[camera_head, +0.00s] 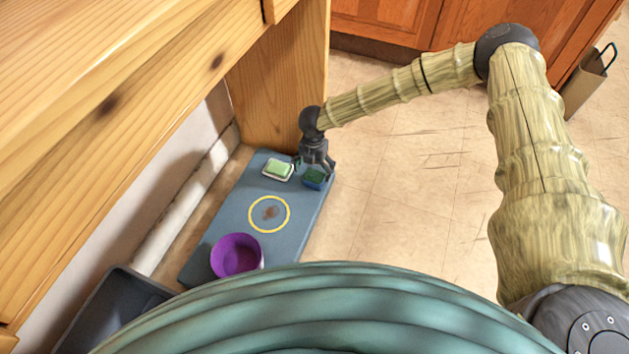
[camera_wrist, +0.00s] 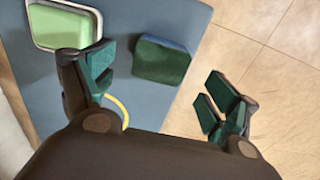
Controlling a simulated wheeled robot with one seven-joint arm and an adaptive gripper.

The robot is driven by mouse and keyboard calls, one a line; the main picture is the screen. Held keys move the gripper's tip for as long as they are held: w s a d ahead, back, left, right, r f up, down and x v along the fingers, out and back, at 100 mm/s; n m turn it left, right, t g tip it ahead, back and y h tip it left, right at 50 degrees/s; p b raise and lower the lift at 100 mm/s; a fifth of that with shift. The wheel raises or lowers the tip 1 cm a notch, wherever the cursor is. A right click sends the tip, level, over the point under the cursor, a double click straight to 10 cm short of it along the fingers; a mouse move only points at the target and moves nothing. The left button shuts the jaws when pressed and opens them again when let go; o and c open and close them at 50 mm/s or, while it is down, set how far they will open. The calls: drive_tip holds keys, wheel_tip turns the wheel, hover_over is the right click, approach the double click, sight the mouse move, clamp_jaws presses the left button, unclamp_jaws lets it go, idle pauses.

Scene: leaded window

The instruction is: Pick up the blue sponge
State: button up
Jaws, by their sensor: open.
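The blue sponge (camera_head: 313,177) lies on the far right part of a blue-grey mat (camera_head: 235,215), by its right edge. It has a dark green top. In the wrist view the sponge (camera_wrist: 161,61) lies ahead of the gripper, between the lines of the two spread fingers. My gripper (camera_head: 314,170) is open and points down over the sponge; in the wrist view its fingers (camera_wrist: 160,92) hold nothing. I cannot tell how high the fingertips are above the mat.
A green bar in a white dish (camera_head: 278,169) lies just left of the sponge, close to my left finger. A yellow ring (camera_head: 252,217) around a brown stain and a purple bowl (camera_head: 236,256) are nearer. A wooden panel (camera_head: 285,85) stands behind. Open floor (camera_head: 400,190) lies right.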

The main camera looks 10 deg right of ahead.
sight(314, 175)
wheel_tip(314, 175, down, 5)
drive_tip(key=b, duration=0.3)
drive_tip(key=shift+r, duration=0.1)
drive_tip(key=shift+c, duration=0.5)
drive_tip(key=c, duration=0.7)
